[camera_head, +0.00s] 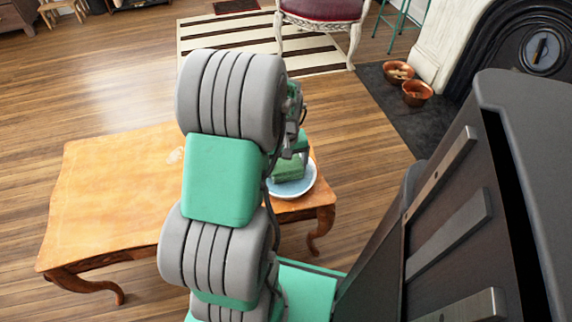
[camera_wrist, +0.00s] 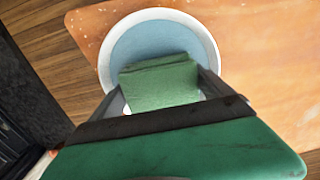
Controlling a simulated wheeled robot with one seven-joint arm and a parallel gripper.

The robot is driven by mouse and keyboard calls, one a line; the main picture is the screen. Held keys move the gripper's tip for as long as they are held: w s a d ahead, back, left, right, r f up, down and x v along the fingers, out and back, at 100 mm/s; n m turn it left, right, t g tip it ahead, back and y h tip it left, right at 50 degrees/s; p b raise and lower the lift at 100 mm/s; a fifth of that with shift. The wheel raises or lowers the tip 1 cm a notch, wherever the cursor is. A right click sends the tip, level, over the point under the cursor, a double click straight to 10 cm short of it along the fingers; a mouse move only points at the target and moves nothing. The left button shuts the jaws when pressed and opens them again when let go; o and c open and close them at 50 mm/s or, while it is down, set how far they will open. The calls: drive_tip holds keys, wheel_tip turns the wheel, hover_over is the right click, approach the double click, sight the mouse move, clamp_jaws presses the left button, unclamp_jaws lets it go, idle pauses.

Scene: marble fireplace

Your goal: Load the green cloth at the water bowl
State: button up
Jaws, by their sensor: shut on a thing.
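The green cloth (camera_wrist: 160,82) is a folded block between the two fingers of my gripper (camera_wrist: 163,95) in the wrist view. My gripper is shut on it. The water bowl (camera_wrist: 209,50) is white-rimmed with pale blue water, and the cloth is over it. I cannot tell how far the cloth is into the water. In the head view the cloth (camera_head: 289,170) shows at the bowl (camera_head: 306,187), beneath my gripper, which my arm partly hides. The bowl stands near the right end of the wooden table (camera_head: 105,195).
Copper bowls (camera_head: 417,93) stand on the dark hearth (camera_head: 398,118) by the fireplace. A red-seated chair (camera_head: 322,10) stands on a striped rug (camera_head: 200,35).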

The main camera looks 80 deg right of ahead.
sight(286, 164)
drive_tip(key=shift+f, duration=0.6)
idle(1.5)
wheel_tip(286, 164, up, 7)
drive_tip(key=p, duration=0.6)
drive_tip(key=shift+r, duration=0.15)
